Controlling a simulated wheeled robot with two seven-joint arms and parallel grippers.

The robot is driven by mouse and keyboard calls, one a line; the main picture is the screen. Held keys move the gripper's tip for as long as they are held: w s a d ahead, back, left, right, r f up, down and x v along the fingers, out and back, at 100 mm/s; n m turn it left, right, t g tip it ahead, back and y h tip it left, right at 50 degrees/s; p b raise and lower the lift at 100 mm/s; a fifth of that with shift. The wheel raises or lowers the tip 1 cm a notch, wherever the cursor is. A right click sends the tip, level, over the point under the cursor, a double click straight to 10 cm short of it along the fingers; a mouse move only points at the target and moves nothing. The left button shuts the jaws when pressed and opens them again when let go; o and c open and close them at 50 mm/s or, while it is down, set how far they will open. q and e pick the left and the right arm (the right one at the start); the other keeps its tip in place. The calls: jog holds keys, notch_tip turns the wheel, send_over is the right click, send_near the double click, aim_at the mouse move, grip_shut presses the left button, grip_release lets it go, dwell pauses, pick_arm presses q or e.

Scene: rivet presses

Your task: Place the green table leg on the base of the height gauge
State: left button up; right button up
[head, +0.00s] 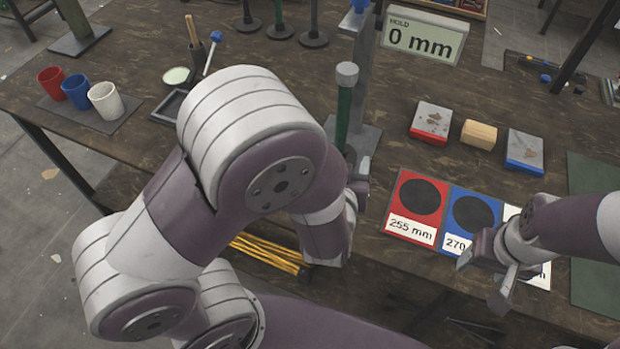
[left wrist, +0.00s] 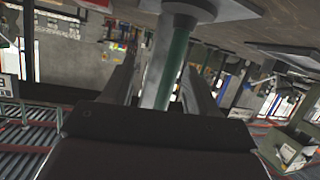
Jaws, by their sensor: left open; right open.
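The green table leg (head: 344,112), with a grey cap on top, stands upright at the height gauge (head: 362,55). Its lower end is hidden behind my left arm in the head view. In the left wrist view the green leg (left wrist: 178,62) runs between the two open fingers of my left gripper (left wrist: 163,75), its round foot at the gauge's grey base plate (left wrist: 238,9). I cannot tell whether the foot fully rests on it. The base (head: 368,138) also shows in the head view. My right gripper (head: 482,283) is open and empty at the coloured cards.
The gauge display (head: 422,38) reads 0 mm. Red (head: 416,208) and blue (head: 470,218) cards lie at the front. Red (head: 431,122), wooden (head: 479,134) and blue (head: 524,151) blocks lie right of the gauge. Cups (head: 77,90) stand left; black-footed legs (head: 280,30) stand behind.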

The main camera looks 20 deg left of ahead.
pick_arm(q)
jog(key=f+g+h, duration=0.1)
jog(key=g, duration=0.2)
jog(key=shift+w+f+h, duration=0.25)
jog(key=shift+f+h, duration=0.15)
jog(key=s+g, duration=0.1)
jog(key=a+f+m+g, duration=0.1)
jog(key=g, duration=0.1)
jog(key=shift+s+a+f+h, duration=0.1)
jog(key=shift+s+h, duration=0.3)
jog(key=s+a+g, duration=0.2)
jog(key=s, duration=0.1)
jog(key=s+a+m+g, duration=0.1)
jog(key=s+a+g, duration=0.1)
jog(key=s, duration=0.1)
jog(key=s+a+g, duration=0.2)
jog(key=s+a, duration=0.1)
jog(key=shift+a+r+m+g+y, duration=0.1)
jog(key=shift+r+m+g+y, duration=0.2)
jog(key=shift+y, duration=0.1)
